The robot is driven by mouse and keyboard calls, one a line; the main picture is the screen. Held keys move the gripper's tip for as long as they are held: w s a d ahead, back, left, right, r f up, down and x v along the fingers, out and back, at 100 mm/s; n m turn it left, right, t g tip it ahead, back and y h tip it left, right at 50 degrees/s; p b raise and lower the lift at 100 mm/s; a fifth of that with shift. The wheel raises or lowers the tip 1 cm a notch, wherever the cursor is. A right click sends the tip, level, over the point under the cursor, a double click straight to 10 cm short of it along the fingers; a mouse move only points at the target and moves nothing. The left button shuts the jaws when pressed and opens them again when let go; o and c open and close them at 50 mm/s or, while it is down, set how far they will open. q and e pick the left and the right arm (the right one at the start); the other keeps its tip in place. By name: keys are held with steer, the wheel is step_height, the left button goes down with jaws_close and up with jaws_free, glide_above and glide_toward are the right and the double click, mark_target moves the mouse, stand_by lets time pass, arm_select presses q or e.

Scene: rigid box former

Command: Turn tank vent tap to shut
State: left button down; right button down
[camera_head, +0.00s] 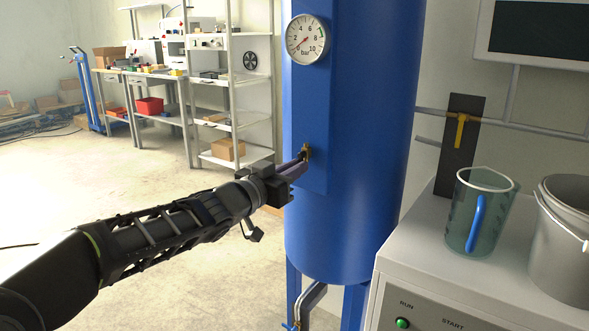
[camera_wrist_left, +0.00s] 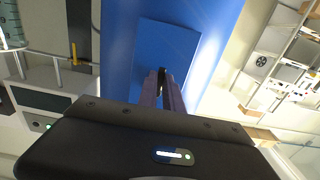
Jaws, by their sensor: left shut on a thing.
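The tall blue tank (camera_head: 350,215) stands in the middle of the head view, with a round bar gauge (camera_head: 307,39) near its top. A small brass-coloured tap (camera_head: 307,151) sits on the flat plate on the tank's front, below the gauge. My left gripper (camera_head: 302,160) reaches in from the left and is shut on this tap. In the left wrist view the fingertips (camera_wrist_left: 163,80) meet at the blue plate (camera_wrist_left: 180,50). The fingers hide most of the tap, so its handle angle cannot be told. My right gripper is not in view.
At right, a dark wall plate (camera_head: 458,165) bears a yellow lever (camera_head: 461,130) on a pipe. A jug (camera_head: 478,225) and a grey bucket (camera_head: 570,245) stand on the light cabinet (camera_head: 425,250). Shelves (camera_head: 232,100) stand behind at left. Floor left of the tank is open.

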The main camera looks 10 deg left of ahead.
arm_select(q)
steer(key=shift+a+m, duration=0.1)
steer(key=shift+m, duration=0.3)
steer(key=shift+w+a+r+m+b, duration=0.15)
steer(key=shift+a+r+m, duration=0.2)
steer(key=shift+m, duration=2.5)
steer(key=shift+w+a+r+m+b, duration=0.15)
steer(key=shift+a+r+m, duration=0.2)
steer(key=shift+m, duration=2.55)
steer(key=shift+w+a+r+m+b, duration=0.15)
steer(key=shift+a+r+m, duration=0.2)
steer(key=shift+m, duration=2.5)
steer(key=shift+d, duration=0.1)
steer(key=c, duration=1.5)
jaws_free()
steer(key=shift+r, duration=0.1)
steer(key=shift+s, duration=0.1)
